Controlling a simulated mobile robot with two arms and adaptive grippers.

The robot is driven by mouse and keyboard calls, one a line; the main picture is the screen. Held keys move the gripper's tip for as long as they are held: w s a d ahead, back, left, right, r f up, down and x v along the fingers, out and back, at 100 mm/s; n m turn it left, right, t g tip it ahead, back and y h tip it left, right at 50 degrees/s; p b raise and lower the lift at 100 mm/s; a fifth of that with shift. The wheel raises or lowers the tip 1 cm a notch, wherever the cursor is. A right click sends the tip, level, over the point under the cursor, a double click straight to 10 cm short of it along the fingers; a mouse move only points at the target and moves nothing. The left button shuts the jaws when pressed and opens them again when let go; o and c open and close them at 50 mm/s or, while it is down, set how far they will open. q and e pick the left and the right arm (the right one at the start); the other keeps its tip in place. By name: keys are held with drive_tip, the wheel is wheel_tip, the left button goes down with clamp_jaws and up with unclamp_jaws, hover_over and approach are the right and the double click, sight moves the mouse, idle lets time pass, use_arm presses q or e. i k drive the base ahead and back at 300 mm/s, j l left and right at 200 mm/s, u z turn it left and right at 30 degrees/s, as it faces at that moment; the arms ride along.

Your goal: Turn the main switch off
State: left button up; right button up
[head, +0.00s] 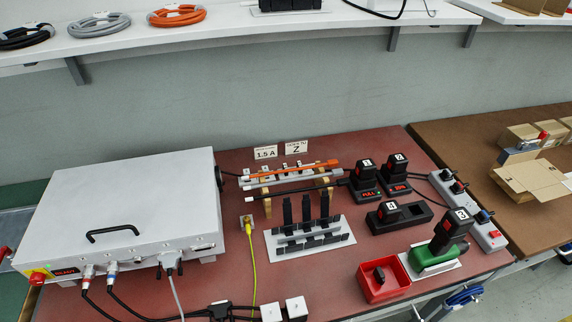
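A grey control box (130,205) with a black handle stands at the left of the red-brown bench. On the left end of its front face is a red knob (38,277) on a yellow plate. It looks like the main switch, but its setting is too small to tell. A small dark display with red characters (66,272) is beside the knob. Several cable plugs (110,269) sit in the front face to the right. Neither of my grippers is in view.
Cables hang in front of the box. On the bench (345,225) are a grey rack (310,240), black batteries in chargers (368,180), a red bin (384,280) and power strips (448,185). A white shelf (225,30) runs above.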

sight(37, 278)
drive_tip(key=u, duration=1.95)
